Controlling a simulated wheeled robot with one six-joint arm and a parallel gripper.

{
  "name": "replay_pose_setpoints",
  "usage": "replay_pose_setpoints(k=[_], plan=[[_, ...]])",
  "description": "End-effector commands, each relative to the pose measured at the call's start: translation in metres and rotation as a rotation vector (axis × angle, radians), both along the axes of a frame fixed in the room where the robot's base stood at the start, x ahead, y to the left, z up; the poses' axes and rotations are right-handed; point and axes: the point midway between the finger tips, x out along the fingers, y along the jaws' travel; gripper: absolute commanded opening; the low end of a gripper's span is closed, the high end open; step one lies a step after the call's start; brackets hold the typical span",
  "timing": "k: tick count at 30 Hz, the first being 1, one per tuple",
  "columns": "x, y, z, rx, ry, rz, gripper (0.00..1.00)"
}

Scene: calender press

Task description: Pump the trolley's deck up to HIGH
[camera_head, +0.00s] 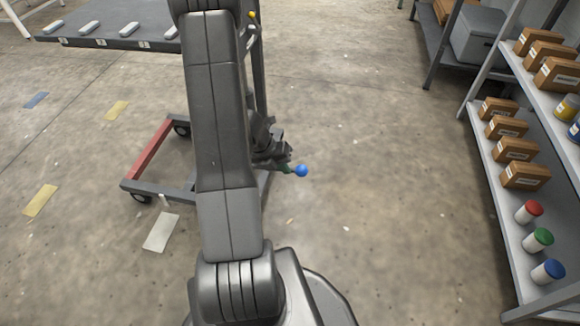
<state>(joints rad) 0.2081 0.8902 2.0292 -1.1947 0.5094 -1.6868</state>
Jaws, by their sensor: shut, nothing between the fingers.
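The trolley stands at the upper left, with a dark grey deck (110,22) above a wheeled base frame (155,190) that has a red bar on one side. The deck is raised well above the base, with its upper edge cut off by the frame. A dark upright mast (259,75) shows behind my arm. My gripper (277,161) is shut, low beside the mast and partly hidden by my arm. A blue ball knob (301,171) on a short greenish stem sits just right of my gripper. I cannot tell whether they touch.
Several pale pieces (122,29) lie on the deck. A small yellow knob (252,14) is near the mast top. A shelf rack (490,165) with brown boxes and capped jars stands at the right. The floor between trolley and rack is clear. Coloured floor markings lie at the left.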

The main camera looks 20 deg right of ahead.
Motion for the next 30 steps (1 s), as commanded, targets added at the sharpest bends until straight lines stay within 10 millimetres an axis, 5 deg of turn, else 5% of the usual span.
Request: replay_pose_setpoints(k=[6,30], plan=[[0.001,0.008,0.019,-0.001,-0.004,0.001,0.0],[0.001,0.01,0.021,-0.003,-0.004,-0.001,0.0]])
